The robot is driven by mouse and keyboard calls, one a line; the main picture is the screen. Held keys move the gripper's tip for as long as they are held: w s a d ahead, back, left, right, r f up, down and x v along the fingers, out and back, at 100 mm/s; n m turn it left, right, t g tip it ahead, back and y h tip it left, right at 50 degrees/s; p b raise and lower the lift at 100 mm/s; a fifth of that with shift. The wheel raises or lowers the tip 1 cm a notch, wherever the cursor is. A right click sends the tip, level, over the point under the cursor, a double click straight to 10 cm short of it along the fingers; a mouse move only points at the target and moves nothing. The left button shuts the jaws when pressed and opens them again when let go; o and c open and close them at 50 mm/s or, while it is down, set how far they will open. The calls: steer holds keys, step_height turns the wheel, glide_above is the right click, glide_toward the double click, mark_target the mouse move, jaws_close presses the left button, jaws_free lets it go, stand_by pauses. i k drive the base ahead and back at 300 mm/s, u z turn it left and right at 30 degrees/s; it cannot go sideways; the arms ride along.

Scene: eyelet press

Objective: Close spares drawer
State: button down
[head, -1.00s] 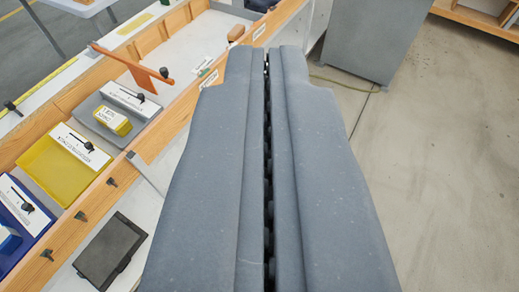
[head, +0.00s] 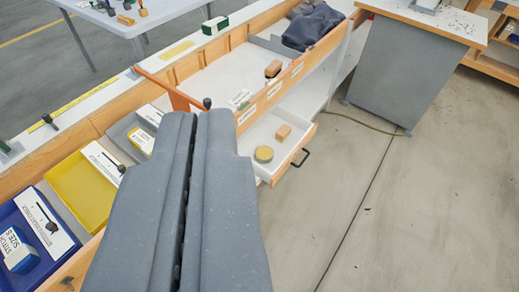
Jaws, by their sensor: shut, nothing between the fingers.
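The spares drawer appears to be the white drawer (head: 262,131) with a wooden front, pulled out from the bench's right side. Its black handle (head: 301,158) faces right. A round yellow item (head: 263,154) and a tan block (head: 283,131) lie inside it. No label is readable on its front. My gripper (head: 203,114), large and grey, is shut and empty in the lower left. Its tip is just left of the drawer, and I cannot tell whether they touch. The gripper hides part of the bench side.
The wooden bench tray (head: 233,77) runs diagonally, with a yellow bin (head: 80,190) and a blue bin (head: 22,262) at left. An orange lever (head: 165,88) stands near my gripper's tip. A grey cabinet (head: 405,75) stands at back right. The floor (head: 400,215) at right is clear.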

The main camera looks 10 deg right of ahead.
mark_target(303, 131)
steer(key=u, duration=0.2)
steer(key=i, duration=0.85)
steer(key=z, duration=0.55)
steer(key=i, duration=0.6)
steer(key=z, duration=0.5)
